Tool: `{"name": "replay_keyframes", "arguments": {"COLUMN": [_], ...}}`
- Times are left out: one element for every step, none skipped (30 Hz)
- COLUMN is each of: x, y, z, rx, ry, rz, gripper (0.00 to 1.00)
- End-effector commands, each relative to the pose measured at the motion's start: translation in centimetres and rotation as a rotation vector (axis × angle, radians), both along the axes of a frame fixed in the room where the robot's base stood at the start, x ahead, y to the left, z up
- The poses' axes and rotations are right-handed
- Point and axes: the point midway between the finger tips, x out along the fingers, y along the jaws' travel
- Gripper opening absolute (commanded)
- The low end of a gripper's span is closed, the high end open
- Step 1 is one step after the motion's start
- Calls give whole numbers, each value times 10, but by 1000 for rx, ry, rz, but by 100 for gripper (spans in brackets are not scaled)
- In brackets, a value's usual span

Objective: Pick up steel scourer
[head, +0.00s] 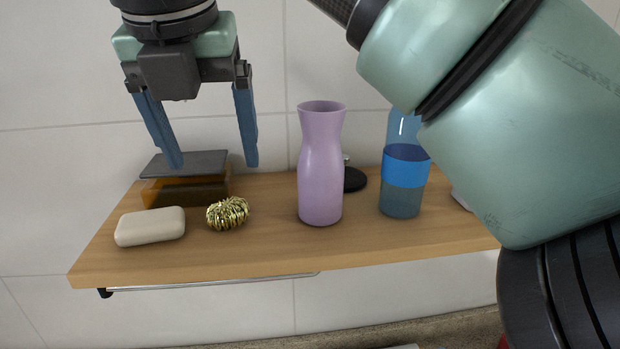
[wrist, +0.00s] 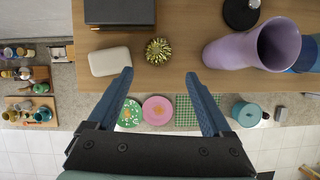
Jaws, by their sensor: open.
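The steel scourer (head: 228,213) is a small coiled ball of gold-coloured metal lying on the wooden shelf (head: 270,255). It sits just right of a pale soap bar (head: 150,227). My gripper (head: 217,166) is open, with two blue fingers spread apart and nothing between them. In the head view the fingertips appear above the shelf, higher in the picture than the scourer. In the wrist view the scourer (wrist: 158,51) lies beyond the fingertips, roughly midway between their lines, and all of it shows. My gripper (wrist: 160,75) does not touch it.
A dark-lidded amber box (head: 190,185) stands behind the scourer. A lilac vase (head: 321,165) stands to the right, then a blue bottle (head: 403,180) and a black round object (head: 354,180). In the wrist view, plates (wrist: 157,110) and other items lie lower, beyond the shelf edge.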

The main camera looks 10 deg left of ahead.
Motion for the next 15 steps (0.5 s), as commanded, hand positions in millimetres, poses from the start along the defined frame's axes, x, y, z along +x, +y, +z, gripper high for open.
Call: {"name": "replay_keyframes", "arguments": {"x": [4,6,8,10,12,14,15,16,17,17,18,19,20,21,23], "y": [0,1,2,2,2,3,3,4,4,4,4,5,5,6,6], "z": [-9,-14,-21,-24,-28,-33,-36,-38,-40,-42,-43,-45,-47,-49,-54], "rx": [-1,-1,1,0,0,2,1,2,3,3,3,2,2,2,1], "ry": [2,2,2,1,0,-1,-1,-1,-2,-2,-2,-2,-2,-2,-1], "rz": [-1,-1,-1,-1,-1,-1,-2,-1,0,0,0,-1,-1,-1,-1], "gripper": [84,84,84,84,84,84,84,84,84,84,84,84,84,84,84]}}
